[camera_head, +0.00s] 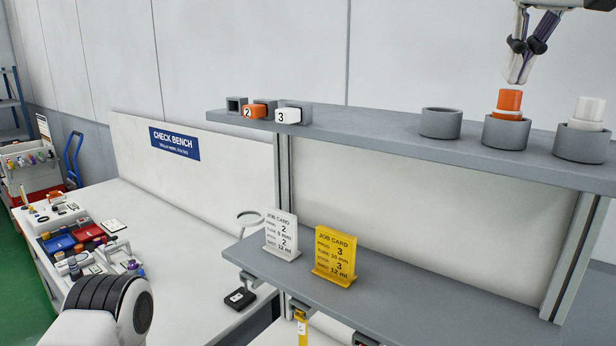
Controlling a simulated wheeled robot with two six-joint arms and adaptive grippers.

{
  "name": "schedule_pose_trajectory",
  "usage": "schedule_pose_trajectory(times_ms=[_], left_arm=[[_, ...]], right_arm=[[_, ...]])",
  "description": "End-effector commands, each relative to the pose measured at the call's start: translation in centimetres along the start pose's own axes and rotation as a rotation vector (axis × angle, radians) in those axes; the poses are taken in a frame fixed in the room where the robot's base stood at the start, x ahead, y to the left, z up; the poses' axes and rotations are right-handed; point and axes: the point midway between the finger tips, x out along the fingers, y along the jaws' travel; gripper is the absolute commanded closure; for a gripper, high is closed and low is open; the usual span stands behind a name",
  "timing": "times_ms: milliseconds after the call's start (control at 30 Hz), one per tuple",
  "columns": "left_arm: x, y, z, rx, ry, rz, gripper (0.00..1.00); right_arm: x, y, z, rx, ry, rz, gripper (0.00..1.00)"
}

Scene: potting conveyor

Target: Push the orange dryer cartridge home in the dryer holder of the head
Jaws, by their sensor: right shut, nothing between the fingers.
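An orange cartridge (508,101) stands upright in a round grey cup (506,134) on the upper shelf at the right, its top part sticking out above the rim. My right gripper (518,80) comes down from the top edge, fingers pointing down and shut with nothing between them. Its tips are just above the orange top in the picture; I cannot tell whether they touch it. My left gripper is out of view. No head is clearly recognisable, so I cannot tell whether this cup is its dryer holder.
An empty grey cup (441,123) and a cup with a white cartridge (587,112) flank the orange one. Blocks marked 2 (254,110) and 3 (288,115) sit at the shelf's left end. White (281,235) and yellow (335,256) job cards stand on the lower shelf.

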Motion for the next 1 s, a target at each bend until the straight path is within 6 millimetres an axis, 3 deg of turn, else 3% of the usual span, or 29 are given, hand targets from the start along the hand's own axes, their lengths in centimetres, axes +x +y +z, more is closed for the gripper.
schedule_pose_trajectory(times_ms=[700, 1000], left_arm=[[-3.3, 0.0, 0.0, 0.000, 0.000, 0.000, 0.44], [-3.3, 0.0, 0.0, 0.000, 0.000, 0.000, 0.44]], right_arm=[[-2.9, 0.0, -1.4, 0.000, 0.003, 0.000, 1.00], [-3.0, 0.0, -1.4, 0.000, 0.003, 0.000, 1.00]])
